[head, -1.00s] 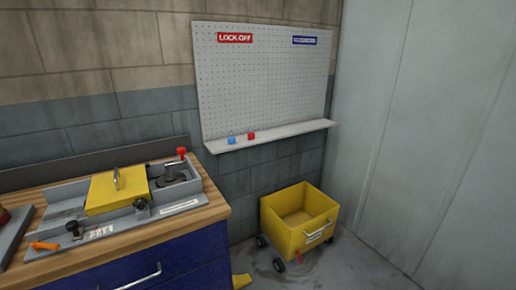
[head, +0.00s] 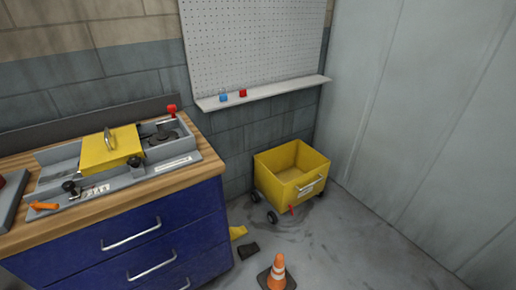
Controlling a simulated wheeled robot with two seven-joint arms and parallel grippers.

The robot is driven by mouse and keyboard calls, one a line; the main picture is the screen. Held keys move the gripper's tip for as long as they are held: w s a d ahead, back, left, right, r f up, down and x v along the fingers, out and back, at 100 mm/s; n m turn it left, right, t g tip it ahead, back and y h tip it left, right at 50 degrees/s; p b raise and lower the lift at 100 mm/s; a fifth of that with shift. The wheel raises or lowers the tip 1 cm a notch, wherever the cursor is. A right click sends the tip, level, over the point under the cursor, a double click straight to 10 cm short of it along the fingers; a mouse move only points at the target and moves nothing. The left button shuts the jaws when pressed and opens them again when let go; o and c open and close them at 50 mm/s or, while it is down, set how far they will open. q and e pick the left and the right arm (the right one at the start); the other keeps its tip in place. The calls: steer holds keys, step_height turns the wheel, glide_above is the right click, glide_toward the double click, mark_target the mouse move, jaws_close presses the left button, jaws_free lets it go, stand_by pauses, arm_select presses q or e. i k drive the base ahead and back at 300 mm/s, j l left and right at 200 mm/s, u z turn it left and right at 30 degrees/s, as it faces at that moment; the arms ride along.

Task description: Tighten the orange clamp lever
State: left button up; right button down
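The orange clamp lever (head: 44,206) is at the left front end of a grey fixture (head: 110,182) on the wooden bench top. It lies roughly flat, pointing left and right. The fixture also carries a yellow cover (head: 111,152) with a metal handle, black knobs (head: 70,187) along its front, and a red-knobbed lever (head: 171,109) at its back right. Neither of my grippers shows in the head view.
The bench has a blue drawer cabinet (head: 130,232) with metal handles. A yellow wheeled bin (head: 291,176) stands on the floor to the right. An orange cone (head: 278,272) and a dark block (head: 249,250) are on the floor. A shelf (head: 265,94) holds a blue and a red item.

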mark_target(35, 205)
steer(key=k+j+u, duration=0.1)
steer(key=u, duration=1.6)
steer(key=k+j, duration=0.1)
